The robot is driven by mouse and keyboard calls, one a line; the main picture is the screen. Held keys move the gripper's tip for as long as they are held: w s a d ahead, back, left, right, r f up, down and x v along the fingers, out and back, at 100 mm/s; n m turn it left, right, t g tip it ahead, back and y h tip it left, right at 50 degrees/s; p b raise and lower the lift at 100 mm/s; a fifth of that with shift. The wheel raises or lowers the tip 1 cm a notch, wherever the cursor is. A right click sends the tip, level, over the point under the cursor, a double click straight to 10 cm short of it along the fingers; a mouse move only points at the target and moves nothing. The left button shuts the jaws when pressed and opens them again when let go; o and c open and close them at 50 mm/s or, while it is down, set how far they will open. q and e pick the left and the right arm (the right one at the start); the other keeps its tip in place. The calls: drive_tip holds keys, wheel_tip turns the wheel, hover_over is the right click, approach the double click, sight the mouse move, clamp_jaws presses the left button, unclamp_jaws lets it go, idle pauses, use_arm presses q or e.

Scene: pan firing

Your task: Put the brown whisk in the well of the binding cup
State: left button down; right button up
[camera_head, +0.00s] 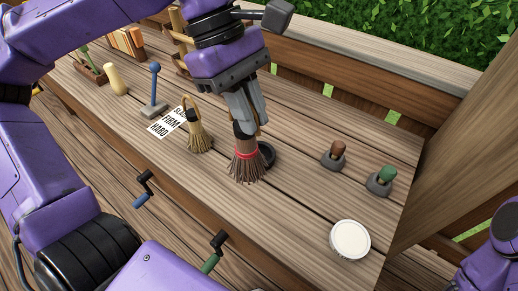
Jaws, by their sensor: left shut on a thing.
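The brown whisk (247,167) has splayed bristles and a red band. My left gripper (243,127), reaching down from above, is shut on its dark upper end. The whisk is upright with its bristles pointing down; I cannot tell whether they touch the table. A dark round piece (267,155) shows just behind and right of the bristles, mostly hidden by them. It may be the binding cup, but its well cannot be seen. My right gripper is out of view; only part of my right arm shows at the lower right edge.
A tan looped whisk (198,138) stands left of my left gripper, beside a lettered card (168,122) and a blue-knobbed lever (154,90). Brown-knobbed (337,151) and green-knobbed (382,179) grey pieces and a white-topped round container (350,240) are at right. The wooden table's (290,215) front middle is clear.

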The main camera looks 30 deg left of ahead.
use_arm(q)
drive_tip(key=w+a+f+p, duration=0.2)
drive_tip(key=w+f, duration=0.5)
drive_tip(key=w+a+f+p, duration=0.2)
drive_tip(key=w+f, duration=0.5)
drive_tip(key=shift+a+f+p, duration=0.2)
drive_tip(key=shift+a+p, duration=0.1)
drive_tip(key=shift+a, duration=0.1)
drive_tip(key=shift+s, duration=0.1)
drive_tip(key=shift+f, duration=0.15)
drive_tip(key=c, duration=1.1)
unclamp_jaws()
drive_tip(key=shift+c, duration=0.2)
